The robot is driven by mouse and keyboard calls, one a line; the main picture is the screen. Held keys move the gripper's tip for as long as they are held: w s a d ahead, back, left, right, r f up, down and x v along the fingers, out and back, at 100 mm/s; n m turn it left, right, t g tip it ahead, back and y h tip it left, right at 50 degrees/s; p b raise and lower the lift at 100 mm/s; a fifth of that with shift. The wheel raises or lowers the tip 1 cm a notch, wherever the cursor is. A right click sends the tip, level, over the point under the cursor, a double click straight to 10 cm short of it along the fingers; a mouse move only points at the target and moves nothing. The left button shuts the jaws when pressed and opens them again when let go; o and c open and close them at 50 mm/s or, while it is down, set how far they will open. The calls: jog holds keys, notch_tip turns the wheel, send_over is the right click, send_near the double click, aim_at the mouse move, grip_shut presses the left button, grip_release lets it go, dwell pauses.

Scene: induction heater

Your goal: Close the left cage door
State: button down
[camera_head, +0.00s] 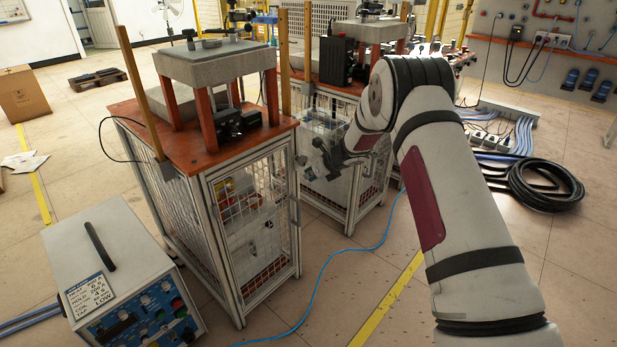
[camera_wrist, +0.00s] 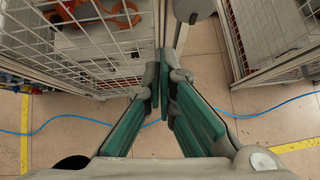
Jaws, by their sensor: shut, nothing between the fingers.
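The left cage (camera_head: 222,216) is a grey-framed mesh cabinet with an orange-brown top. Its mesh door (camera_head: 262,212) is on the side facing me, with orange and white items behind it. The mesh also fills the upper left of the wrist view (camera_wrist: 88,48). From these frames I cannot tell how far the door stands from its frame. My gripper (camera_head: 318,166) is at the right edge of the left cage, in the gap between the two cages. In the wrist view its teal fingers (camera_wrist: 164,88) are together and empty, close to an upright grey post (camera_wrist: 160,28). Contact cannot be told.
The second cage (camera_head: 352,190) stands close on the right, leaving a narrow gap. A control box (camera_head: 120,270) stands at the front left. A blue cable (camera_head: 335,258) crosses the floor. Coiled black hose (camera_head: 545,187) lies at the right. Floor before the cages is mostly clear.

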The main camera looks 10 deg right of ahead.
jog(key=s+d+r+m+t+h+p, duration=0.15)
jog(key=s+d+r+m, duration=0.3)
jog(key=r, duration=0.55)
jog(key=s+d+r+m+t+h+b, duration=0.1)
jog(key=s+d+r+m+h, duration=0.3)
jog(key=r, duration=0.7)
jog(key=s+d+r+m+g+h, duration=0.2)
jog(key=s+d+r+m+h, duration=0.15)
jog(key=s+r+m, duration=0.7)
jog(key=s+m+g, duration=0.3)
jog(key=s+m, duration=0.9)
jog(key=s, duration=0.6)
jog(key=s+a+f+m+g+y, duration=0.1)
jog(key=s+a+m+y, duration=0.2)
jog(key=s, duration=0.6)
jog(key=s+a+f+m+g, duration=0.2)
jog(key=s+a+m, duration=0.2)
jog(key=s, duration=0.4)
jog(key=s+a+f+m+g+y, duration=0.1)
jog(key=s+a+m+y, duration=0.2)
jog(key=s, duration=0.6)
notch_tip(320, 180, up, 16)
jog(key=t+h+p, duration=0.1)
jog(key=t+p, duration=0.2)
jog(key=p, duration=1.2)
jog(key=shift+w+m, duration=0.25)
jog(key=shift+m, duration=0.15)
